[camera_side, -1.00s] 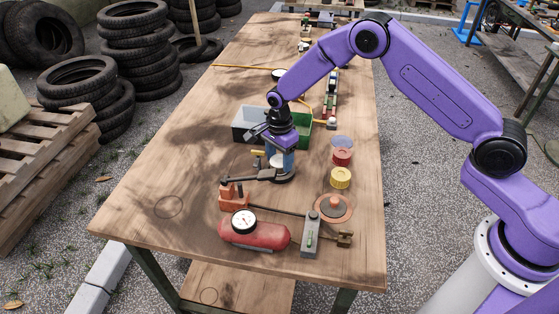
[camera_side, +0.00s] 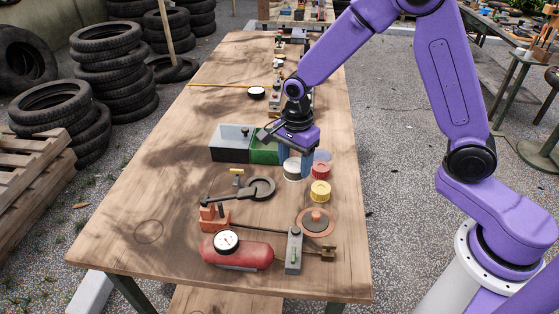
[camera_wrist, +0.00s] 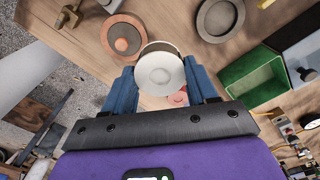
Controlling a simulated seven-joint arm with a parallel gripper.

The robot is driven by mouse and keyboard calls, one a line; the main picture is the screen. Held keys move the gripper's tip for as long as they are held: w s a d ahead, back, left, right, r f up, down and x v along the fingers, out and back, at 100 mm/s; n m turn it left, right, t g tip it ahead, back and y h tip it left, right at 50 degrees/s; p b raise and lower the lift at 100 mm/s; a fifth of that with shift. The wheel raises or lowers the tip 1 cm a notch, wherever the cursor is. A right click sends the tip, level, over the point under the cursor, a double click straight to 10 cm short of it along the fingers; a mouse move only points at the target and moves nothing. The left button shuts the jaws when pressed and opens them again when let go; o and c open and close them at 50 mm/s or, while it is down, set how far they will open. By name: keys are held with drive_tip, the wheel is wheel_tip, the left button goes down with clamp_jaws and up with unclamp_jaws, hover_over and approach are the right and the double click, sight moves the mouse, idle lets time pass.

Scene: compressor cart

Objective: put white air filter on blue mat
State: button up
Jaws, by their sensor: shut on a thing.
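The white air filter (camera_side: 292,170) is a short white cylinder held between the blue fingers of my gripper (camera_side: 299,165). In the wrist view its round face (camera_wrist: 160,72) sits between the two fingertips (camera_wrist: 160,80). It appears to be held above the table, left of the red filter (camera_side: 320,171); the height is hard to tell. I cannot make out the mat in the wrist view.
A yellow filter (camera_side: 320,191) stands in front of the red one. The dark ring mount (camera_side: 262,188) is empty. A green tray (camera_side: 265,153) and grey bin (camera_side: 230,144) lie left of my gripper. A red tank (camera_side: 238,252) and copper disc (camera_side: 315,222) are nearer the front.

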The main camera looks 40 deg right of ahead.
drive_tip(key=shift+s+d+r, duration=0.1)
drive_tip(key=shift+s+r, duration=0.1)
drive_tip(key=shift+s, duration=0.25)
drive_tip(key=shift+s+d+r, duration=0.1)
drive_tip(key=shift+s+r, duration=0.1)
drive_tip(key=shift+s, duration=0.2)
drive_tip(key=shift+s+d+r, duration=0.1)
drive_tip(key=shift+s+d, duration=0.05)
drive_tip(key=shift+d, duration=0.05)
drive_tip(key=d, duration=1.8)
drive_tip(key=w+d+f, duration=0.1)
drive_tip(key=w+f, duration=0.2)
drive_tip(key=w, duration=0.1)
drive_tip(key=w+f, duration=0.3)
drive_tip(key=w, duration=0.1)
drive_tip(key=w+d+f, duration=0.1)
drive_tip(key=w+f, duration=0.2)
drive_tip(key=w, duration=0.1)
drive_tip(key=shift+w+d+f, duration=0.2)
drive_tip(key=shift+w+d, duration=0.05)
drive_tip(key=shift+d, duration=0.1)
drive_tip(key=shift+w+f, duration=0.3)
drive_tip(key=shift+f, duration=1.65)
drive_tip(key=shift+f, duration=0.15)
